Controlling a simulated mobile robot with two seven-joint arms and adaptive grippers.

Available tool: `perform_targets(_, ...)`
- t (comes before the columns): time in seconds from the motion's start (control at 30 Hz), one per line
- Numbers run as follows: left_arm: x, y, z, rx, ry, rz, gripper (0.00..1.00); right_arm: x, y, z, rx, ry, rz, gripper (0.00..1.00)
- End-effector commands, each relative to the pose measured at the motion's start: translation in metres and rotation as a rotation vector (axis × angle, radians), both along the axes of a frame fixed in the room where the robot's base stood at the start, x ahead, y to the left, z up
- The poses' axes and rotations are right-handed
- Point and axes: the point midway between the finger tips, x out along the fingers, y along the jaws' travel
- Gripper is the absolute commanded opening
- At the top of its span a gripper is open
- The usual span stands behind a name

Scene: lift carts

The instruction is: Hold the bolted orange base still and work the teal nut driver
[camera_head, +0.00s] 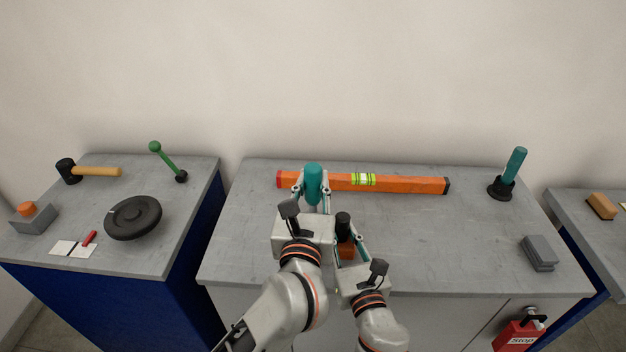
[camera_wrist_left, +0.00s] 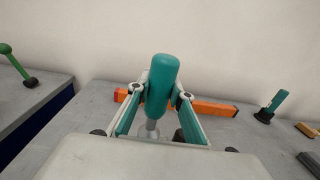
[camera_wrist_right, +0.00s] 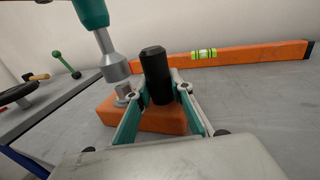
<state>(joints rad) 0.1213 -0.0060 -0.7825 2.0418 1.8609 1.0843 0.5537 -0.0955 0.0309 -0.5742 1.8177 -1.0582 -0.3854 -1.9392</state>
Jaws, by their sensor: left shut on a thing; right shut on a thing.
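The teal nut driver (camera_head: 313,178) stands upright in my left gripper (camera_head: 312,189), which is shut on its handle; it also shows in the left wrist view (camera_wrist_left: 161,88). In the right wrist view its grey socket (camera_wrist_right: 115,67) is just above or at the upright bolt (camera_wrist_right: 123,91) on the orange base (camera_wrist_right: 160,120). I cannot tell whether they touch. My right gripper (camera_wrist_right: 160,88) is shut on the black post (camera_wrist_right: 156,70) of that base. In the head view the base (camera_head: 347,252) is mostly hidden by my arms.
An orange spirit level (camera_head: 405,184) lies behind my grippers. A teal-handled tool in a black stand (camera_head: 501,188) and grey blocks (camera_head: 539,253) are on the right. A left cart holds a hammer (camera_head: 95,171) and a black wheel (camera_head: 133,217). The table's right middle is clear.

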Motion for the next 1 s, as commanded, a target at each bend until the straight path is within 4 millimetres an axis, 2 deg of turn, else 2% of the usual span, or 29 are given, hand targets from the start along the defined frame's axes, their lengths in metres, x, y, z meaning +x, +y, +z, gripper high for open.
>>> perform_targets(1.0,0.000,0.000,-0.027,0.001,-0.001,-0.001,0.00,0.000,0.000,0.000,0.000,0.000,0.000,0.00)
